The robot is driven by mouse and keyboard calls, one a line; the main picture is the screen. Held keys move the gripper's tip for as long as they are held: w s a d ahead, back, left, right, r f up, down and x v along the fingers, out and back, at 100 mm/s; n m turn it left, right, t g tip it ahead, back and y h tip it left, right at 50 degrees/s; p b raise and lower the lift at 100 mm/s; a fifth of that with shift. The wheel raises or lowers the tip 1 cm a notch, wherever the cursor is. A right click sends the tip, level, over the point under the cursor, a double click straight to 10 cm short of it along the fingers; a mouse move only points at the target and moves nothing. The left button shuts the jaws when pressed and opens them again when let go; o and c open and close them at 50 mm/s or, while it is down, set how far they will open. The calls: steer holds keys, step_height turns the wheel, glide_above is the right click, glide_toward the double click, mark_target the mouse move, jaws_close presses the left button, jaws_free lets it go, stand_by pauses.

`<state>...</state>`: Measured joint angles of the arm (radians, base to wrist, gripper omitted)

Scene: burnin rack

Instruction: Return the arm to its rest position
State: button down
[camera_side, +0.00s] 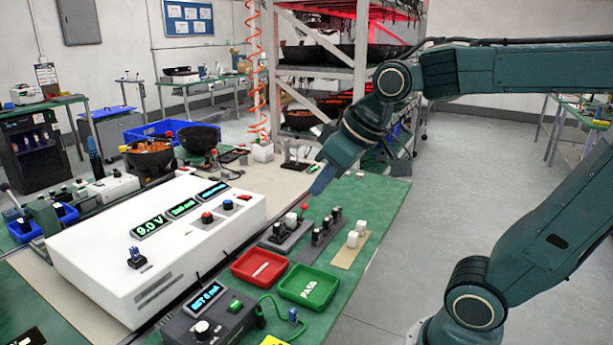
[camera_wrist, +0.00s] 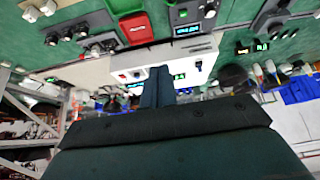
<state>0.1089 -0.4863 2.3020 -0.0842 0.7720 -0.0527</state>
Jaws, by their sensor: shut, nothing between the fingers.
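My gripper (camera_side: 322,180) is in the air in the side view, above the back right part of the green bench. Its fingers are shut with nothing between them, and they point down and to the left. In the wrist view the shut fingers (camera_wrist: 158,88) show as a narrow dark blue-green block in the middle. They are apart from the bench and from the small parts below. My arm reaches in from the right of the side view, bent at the elbow.
A white power supply (camera_side: 150,235) reading 9.0 V stands on the bench. A red tray (camera_side: 259,279), a green PASS tray (camera_side: 325,296), a grey meter (camera_side: 190,325) and small fixtures lie in front. A metal rack (camera_side: 342,75) stands behind. Open floor lies to the right.

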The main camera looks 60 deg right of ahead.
steer(key=s+a+f, duration=0.1)
steer(key=s+f, duration=0.2)
steer(key=s, duration=0.6)
steer(key=shift+f+g, duration=0.3)
steer(key=shift+g, duration=0.1)
steer(key=shift+s+a, duration=0.1)
